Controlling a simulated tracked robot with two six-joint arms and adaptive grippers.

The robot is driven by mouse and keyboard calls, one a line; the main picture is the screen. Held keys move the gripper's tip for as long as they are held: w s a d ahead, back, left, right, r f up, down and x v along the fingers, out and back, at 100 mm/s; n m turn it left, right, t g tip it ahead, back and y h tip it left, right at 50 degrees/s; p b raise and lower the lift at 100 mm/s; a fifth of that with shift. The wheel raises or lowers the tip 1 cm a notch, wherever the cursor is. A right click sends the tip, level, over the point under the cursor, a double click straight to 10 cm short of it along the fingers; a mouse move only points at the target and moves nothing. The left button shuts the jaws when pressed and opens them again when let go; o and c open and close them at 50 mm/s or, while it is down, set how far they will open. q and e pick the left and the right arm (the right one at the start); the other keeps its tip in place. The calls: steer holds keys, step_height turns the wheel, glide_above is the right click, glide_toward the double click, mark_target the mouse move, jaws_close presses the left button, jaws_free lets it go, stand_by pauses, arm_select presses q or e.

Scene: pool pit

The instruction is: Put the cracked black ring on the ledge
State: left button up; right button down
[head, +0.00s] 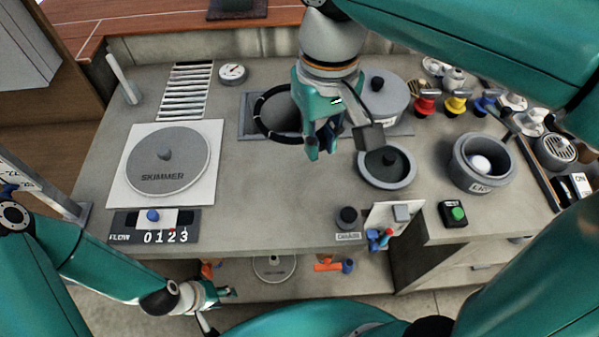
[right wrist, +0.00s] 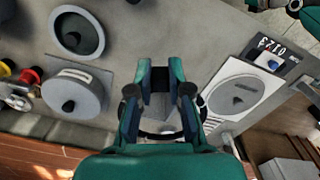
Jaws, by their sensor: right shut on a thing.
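A black ring (head: 258,117) with small light marks shows beside my right gripper (head: 318,150), over the round opening in a square grey plate. My right gripper points down and is shut on the ring; its fingers hide the ring's right side. In the right wrist view, part of the ring (right wrist: 160,136) shows as a dark arc behind the fingers (right wrist: 160,80). I cannot tell whether the ring touches the plate. My left gripper (head: 222,293) is low at the front left, near the lower shelf; its fingers are too small to read. A concrete strip (head: 190,46) runs behind the worktop, below the wooden deck.
The skimmer lid (head: 165,163) lies at left, with a slatted grate (head: 186,90) and gauge (head: 232,73) behind. A grey lidded pot (head: 384,97), a dark-centred dish (head: 387,167) and a grey cup (head: 482,162) stand to the right. The front middle worktop is clear.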

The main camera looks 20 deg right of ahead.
mark_target(315, 210)
step_height(315, 210, down, 20)
steer(key=shift+r+b, duration=0.2)
steer(key=shift+b, duration=0.7)
steer(key=shift+f, duration=0.15)
steer(key=c, duration=1.1)
jaws_free()
steer(key=shift+c, duration=0.2)
steer(key=shift+o, duration=0.2)
steer(key=shift+r, duration=0.3)
step_height(315, 210, up, 12)
steer(key=p, duration=0.1)
steer(key=shift+f, duration=0.1)
